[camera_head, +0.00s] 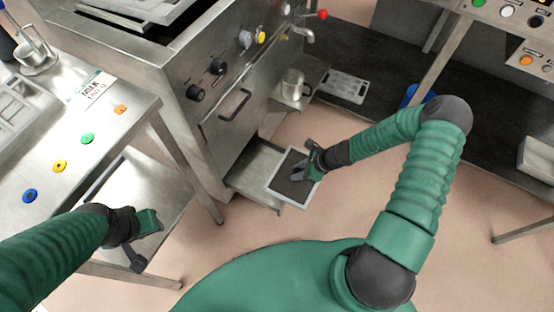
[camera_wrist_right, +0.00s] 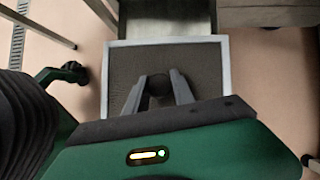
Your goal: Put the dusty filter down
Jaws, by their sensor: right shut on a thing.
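The dusty filter (camera_head: 290,189) is a dark grey square panel in a pale frame. My right gripper (camera_head: 303,172) is shut on it and holds it at the front of the machine, beside a low metal shelf (camera_head: 252,172). In the right wrist view the filter (camera_wrist_right: 205,65) lies ahead of the two fingers (camera_wrist_right: 158,84), which close on a dark knob at its middle. I cannot tell whether the filter touches the shelf. My left gripper (camera_head: 145,238) is over the lower shelf of the left table, with nothing seen in it; its opening is unclear.
The steel machine (camera_head: 225,110) has knobs, a handle and a red-tipped lever (camera_head: 322,14). A metal mug (camera_head: 293,85) stands on a side shelf, near a perforated plate (camera_head: 345,87). The left table (camera_head: 60,130) carries coloured buttons. The floor in front is clear.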

